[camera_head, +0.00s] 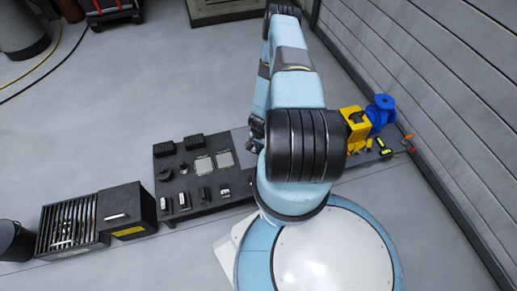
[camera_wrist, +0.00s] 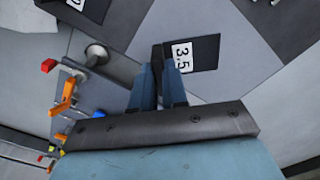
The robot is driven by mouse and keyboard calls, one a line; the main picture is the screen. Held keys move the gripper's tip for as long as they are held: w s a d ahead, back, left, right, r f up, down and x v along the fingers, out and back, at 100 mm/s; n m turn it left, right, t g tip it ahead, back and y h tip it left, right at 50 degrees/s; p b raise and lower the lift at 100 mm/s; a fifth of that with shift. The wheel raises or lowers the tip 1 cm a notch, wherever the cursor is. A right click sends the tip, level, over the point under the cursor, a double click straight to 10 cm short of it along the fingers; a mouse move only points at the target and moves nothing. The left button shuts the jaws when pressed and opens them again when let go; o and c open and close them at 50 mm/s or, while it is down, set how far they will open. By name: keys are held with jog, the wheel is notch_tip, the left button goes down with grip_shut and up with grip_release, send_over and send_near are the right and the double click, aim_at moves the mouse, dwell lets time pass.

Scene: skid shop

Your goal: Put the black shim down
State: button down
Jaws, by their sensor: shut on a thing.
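The black shim (camera_wrist: 206,48) is a flat dark plate with a white label reading 3.5, seen in the wrist view just beyond my fingertips. My gripper (camera_wrist: 160,82) has its two blue-grey fingers close together, shut on the near left edge of this shim. A grey surface shows beyond the shim; I cannot tell whether the shim touches it. In the head view my arm hides the shim and most of the gripper.
Another dark plate with a white label (camera_wrist: 88,6) lies at the wrist view's top left, near orange-handled parts (camera_wrist: 64,95). In the head view, a dark bench (camera_head: 215,207) bears several small parts. A slatted bin (camera_head: 47,246), black box (camera_head: 125,210) and blue machine (camera_head: 380,111) stand around.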

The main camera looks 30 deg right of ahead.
jog(key=w+f, duration=0.1)
jog(key=f, duration=0.1)
jog(key=w+d+f, duration=0.1)
jog(key=w+f, duration=0.1)
jog(key=shift+w+f, duration=0.25)
jog(key=shift+w, duration=0.05)
jog(key=shift+f, duration=1.45)
jog(key=c, duration=1.1)
grip_release()
jog(key=shift+c, duration=0.2)
